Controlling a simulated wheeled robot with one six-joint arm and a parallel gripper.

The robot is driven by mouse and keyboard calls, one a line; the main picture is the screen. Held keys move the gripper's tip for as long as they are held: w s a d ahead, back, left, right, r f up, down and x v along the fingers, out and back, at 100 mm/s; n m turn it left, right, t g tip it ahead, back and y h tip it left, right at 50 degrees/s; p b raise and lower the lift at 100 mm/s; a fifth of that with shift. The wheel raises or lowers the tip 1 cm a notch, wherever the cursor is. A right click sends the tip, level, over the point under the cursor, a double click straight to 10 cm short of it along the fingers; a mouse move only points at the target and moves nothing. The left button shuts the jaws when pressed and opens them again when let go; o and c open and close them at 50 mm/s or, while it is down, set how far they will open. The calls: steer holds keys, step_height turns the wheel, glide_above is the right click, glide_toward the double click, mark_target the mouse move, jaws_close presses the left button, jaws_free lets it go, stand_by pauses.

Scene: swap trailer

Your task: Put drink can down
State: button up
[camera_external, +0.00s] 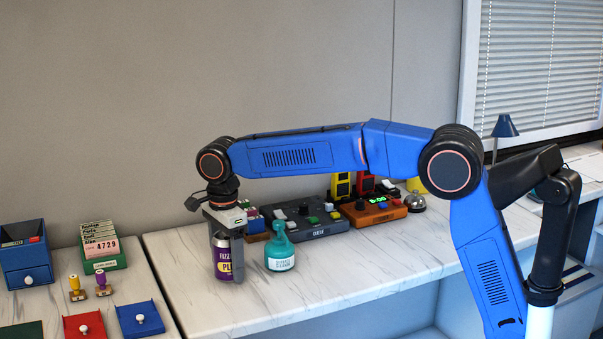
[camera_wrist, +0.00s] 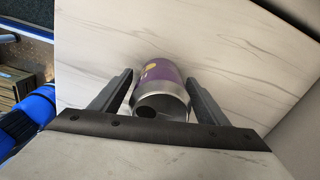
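The drink can (camera_external: 222,260) is purple with a yellow label band and silver ends, and it is upright at the left part of the white marble counter. My gripper (camera_external: 229,272) points straight down around it, with fingers reaching near the counter. In the wrist view the can (camera_wrist: 160,80) lies between the two fingers of my gripper (camera_wrist: 160,76). Thin strips of counter show between can and fingers, so the gripper looks slightly open. The can appears to rest on the counter, though its base is partly hidden by a finger.
A teal spray-type bottle (camera_external: 280,254) stands close to the right of the can. Behind are a dark control box (camera_external: 312,235), an orange box (camera_external: 375,212) and a bell (camera_external: 414,203). The counter front (camera_external: 330,283) is clear. A left counter holds a blue drawer box (camera_external: 25,256) and trays.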

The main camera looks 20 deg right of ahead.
steer(key=shift+r, duration=0.15)
step_height(320, 180, up, 11)
steer(key=shift+f, duration=0.2)
steer(key=shift+r, duration=0.75)
steer(key=shift+d, duration=0.1)
steer(key=s+d+n+t, duration=0.1)
steer(key=s+d+n, duration=0.2)
steer(key=d, duration=0.8)
steer(key=s+d+n, duration=0.2)
steer(key=s+d, duration=0.1)
steer(key=d, duration=0.8)
steer(key=s+d+n+t, duration=0.1)
steer(key=s+d+n, duration=0.2)
steer(key=d, duration=0.9)
steer(key=s+d+f+n+t, duration=0.1)
steer(key=s+d+f+n, duration=0.3)
steer(key=s+d+f, duration=0.4)
steer(key=s+d+f+n+t, duration=0.1)
steer(key=s+d+f+n, duration=0.2)
steer(key=s+d+f, duration=0.6)
steer(key=s, duration=0.4)
steer(key=shift+n+t, duration=0.4)
steer(key=shift+d, duration=0.1)
